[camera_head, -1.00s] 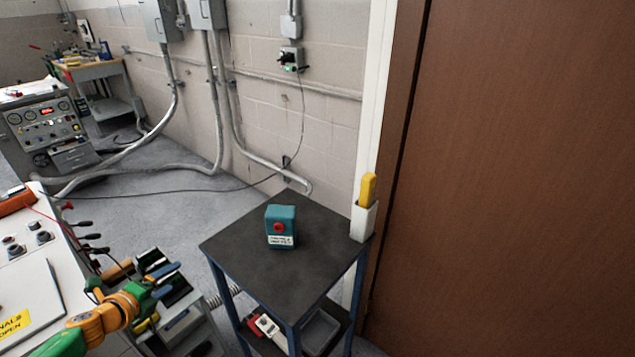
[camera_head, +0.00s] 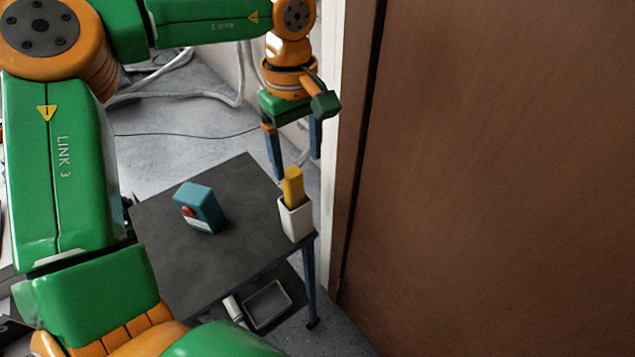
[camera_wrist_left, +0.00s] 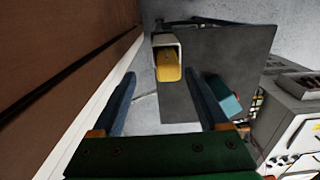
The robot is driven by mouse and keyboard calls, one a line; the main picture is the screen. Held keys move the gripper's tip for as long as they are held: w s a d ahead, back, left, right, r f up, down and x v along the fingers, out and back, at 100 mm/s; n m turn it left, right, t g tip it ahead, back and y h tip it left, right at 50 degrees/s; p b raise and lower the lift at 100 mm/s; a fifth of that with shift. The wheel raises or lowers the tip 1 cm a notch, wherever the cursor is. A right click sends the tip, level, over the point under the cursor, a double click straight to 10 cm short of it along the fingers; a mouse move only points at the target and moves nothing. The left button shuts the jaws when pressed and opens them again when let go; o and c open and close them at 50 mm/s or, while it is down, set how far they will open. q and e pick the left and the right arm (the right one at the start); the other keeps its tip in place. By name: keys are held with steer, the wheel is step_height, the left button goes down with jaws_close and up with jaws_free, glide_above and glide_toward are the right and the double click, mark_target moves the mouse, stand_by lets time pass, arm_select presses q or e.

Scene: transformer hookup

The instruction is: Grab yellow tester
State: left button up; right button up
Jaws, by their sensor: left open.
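The yellow tester (camera_head: 293,186) stands upright in a white holder (camera_head: 295,220) at the right corner of the dark table top. Its upper part sticks out of the holder; its lower part is hidden inside. My left gripper (camera_head: 295,172) is open, pointing down, just above and behind the tester in the head view. In the left wrist view the tester (camera_wrist_left: 168,66) shows from above, beyond the two blue fingers (camera_wrist_left: 163,85) and roughly in line with the gap between them. The fingers appear apart from it. My right gripper is not in view.
A teal box with a red button (camera_head: 198,207) stands on the dark table top (camera_head: 245,180), left of the holder. A brown door (camera_head: 490,180) and its white frame are close on the right. A grey tray (camera_head: 267,303) lies on the lower shelf.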

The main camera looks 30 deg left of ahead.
mark_target(293, 184)
arm_select(q)
steer(key=shift+s+f, duration=0.2)
steer(key=shift+f, duration=0.05)
steer(key=f, duration=0.1)
steer(key=f+p, duration=0.1)
steer(key=s+a+f+p, duration=0.1)
steer(key=f, duration=0.1)
step_height(293, 184, down, 2)
steer(key=shift+w+f, duration=0.15)
steer(key=shift+w+d, duration=0.1)
steer(key=shift+d, duration=0.05)
jaws_close()
